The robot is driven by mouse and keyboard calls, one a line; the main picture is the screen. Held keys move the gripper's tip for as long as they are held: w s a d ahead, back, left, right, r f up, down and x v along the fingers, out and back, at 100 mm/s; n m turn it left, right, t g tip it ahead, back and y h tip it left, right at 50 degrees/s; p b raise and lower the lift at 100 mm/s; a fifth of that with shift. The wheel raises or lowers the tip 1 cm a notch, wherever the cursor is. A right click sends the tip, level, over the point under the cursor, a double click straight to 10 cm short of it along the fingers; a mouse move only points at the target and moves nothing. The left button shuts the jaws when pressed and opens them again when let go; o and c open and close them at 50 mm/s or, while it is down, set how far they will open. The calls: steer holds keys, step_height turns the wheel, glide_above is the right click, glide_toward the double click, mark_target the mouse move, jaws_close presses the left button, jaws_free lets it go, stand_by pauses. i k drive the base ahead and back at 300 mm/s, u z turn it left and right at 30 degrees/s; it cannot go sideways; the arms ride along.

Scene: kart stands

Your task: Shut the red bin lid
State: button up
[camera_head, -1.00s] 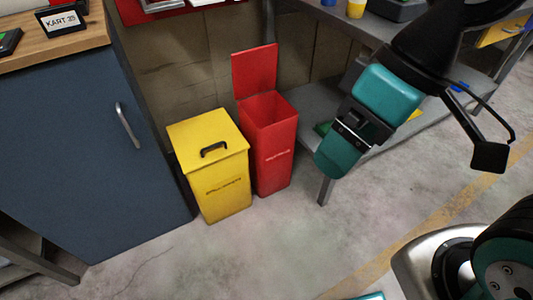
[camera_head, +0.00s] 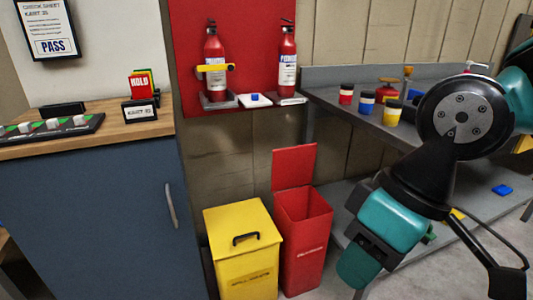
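The red bin (camera_head: 304,245) stands on the floor against the wall, to the right of a yellow bin. Its red lid (camera_head: 294,167) stands upright at the back edge, so the bin is open and its inside shows. My gripper (camera_head: 370,252) is at the lower right, on the end of my dark and teal arm. It is to the right of the red bin and apart from the lid in the picture. I cannot make out its fingertips or whether they are open.
The yellow bin (camera_head: 243,255) with a black handle stands close beside the red bin. A blue cabinet (camera_head: 85,215) is at the left. A grey bench (camera_head: 360,112) with jars is at the right. Two fire extinguishers (camera_head: 287,68) stand above the red bin.

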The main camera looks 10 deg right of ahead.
mark_target(291, 167)
steer(key=u, duration=0.5)
steer(key=i, duration=0.7)
steer(key=z, duration=0.7)
steer(key=i, duration=0.45)
steer(key=z, duration=0.05)
